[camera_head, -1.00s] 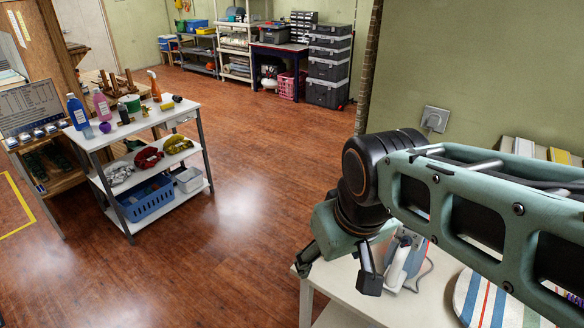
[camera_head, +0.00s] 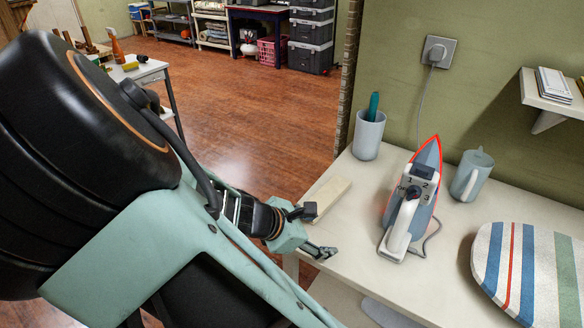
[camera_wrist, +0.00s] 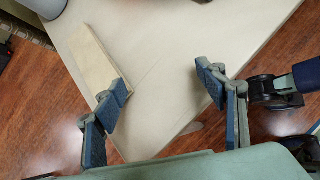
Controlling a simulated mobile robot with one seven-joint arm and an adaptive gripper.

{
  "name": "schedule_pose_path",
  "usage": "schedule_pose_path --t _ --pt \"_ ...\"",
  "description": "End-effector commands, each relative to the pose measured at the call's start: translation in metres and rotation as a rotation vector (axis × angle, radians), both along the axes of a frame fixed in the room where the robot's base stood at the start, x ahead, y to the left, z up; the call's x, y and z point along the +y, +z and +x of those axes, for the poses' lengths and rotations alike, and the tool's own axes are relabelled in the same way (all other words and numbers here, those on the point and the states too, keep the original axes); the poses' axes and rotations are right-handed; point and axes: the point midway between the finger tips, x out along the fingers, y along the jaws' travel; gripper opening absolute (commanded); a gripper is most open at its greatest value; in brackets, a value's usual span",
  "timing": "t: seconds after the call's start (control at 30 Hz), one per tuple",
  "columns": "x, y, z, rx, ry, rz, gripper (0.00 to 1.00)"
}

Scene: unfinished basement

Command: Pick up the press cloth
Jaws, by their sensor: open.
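No thing in view is surely the press cloth. A pale, flat, rounded item (camera_head: 388,312) shows partly below the tabletop's front edge in the head view; I cannot tell whether it is a cloth. My gripper (camera_head: 315,232) is open and empty by the left front part of the white table (camera_head: 352,262). In the wrist view its two fingers (camera_wrist: 165,88) are spread over the tabletop's corner. A beige, block-like piece (camera_head: 327,197) lies on the table just beyond the gripper. In the wrist view this piece (camera_wrist: 88,60) is near the left finger.
An iron (camera_head: 409,200) with its cord stands on the table, right of my gripper. A cup holding a green item (camera_head: 368,136), a grey-blue jug (camera_head: 472,176) and a striped ironing board (camera_head: 530,270) are also there. A wall shelf (camera_head: 552,98) holds books. Bare tabletop lies before the iron.

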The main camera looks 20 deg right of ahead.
Motion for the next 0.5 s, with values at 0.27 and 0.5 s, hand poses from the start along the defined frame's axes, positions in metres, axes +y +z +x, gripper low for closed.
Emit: schedule_pose_path --t 0.27,0.5 --pt "0.005 0.003 0.045 0.048 0.289 -0.296 0.65" --pt "0.018 0.019 0.068 0.057 0.416 -0.433 0.65"
